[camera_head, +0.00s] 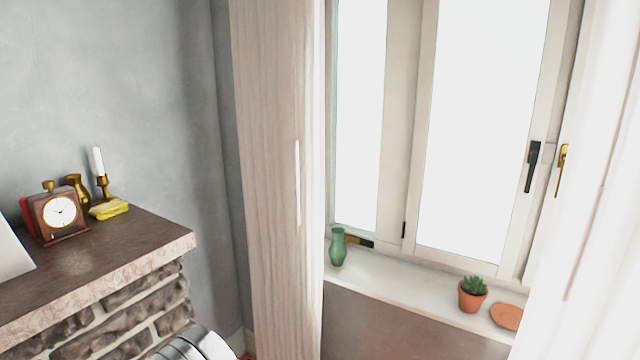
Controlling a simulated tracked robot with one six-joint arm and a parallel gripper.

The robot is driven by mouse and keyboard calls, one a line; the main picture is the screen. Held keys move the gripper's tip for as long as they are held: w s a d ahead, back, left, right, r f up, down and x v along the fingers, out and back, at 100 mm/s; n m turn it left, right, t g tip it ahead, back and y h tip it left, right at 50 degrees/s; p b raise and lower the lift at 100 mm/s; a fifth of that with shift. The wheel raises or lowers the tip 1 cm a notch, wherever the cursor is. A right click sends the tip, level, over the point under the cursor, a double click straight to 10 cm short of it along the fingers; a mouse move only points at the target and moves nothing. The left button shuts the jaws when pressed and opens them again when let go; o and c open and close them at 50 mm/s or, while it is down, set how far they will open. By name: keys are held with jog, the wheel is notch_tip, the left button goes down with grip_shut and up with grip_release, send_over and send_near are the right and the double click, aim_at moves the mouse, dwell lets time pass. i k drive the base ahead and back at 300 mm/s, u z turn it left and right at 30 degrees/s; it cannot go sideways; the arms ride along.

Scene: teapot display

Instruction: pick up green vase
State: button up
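The green vase (338,248) stands upright at the left end of the white window sill (420,287), close to the wooden cabinet side. A small dark and gold object (358,241) lies right behind it. My gripper is not clearly in view. A rounded silver shape at the bottom edge, left of centre, may be part of my own body.
A potted succulent (472,295) and a terracotta saucer (507,316) are on the sill's right. A tall pale wooden cabinet (272,170) stands left of the window. A stone mantel (120,255) at left holds a clock (60,213), a candlestick (103,185) and a yellow item (109,209).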

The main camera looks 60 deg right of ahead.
aim_at(337, 251)
jog(key=z, duration=0.3)
jog(key=k, duration=0.7)
jog(key=z, duration=0.5)
jog(key=k, duration=0.55)
jog(key=z, duration=0.4)
jog(key=i, duration=1.1)
jog(key=z, duration=0.25)
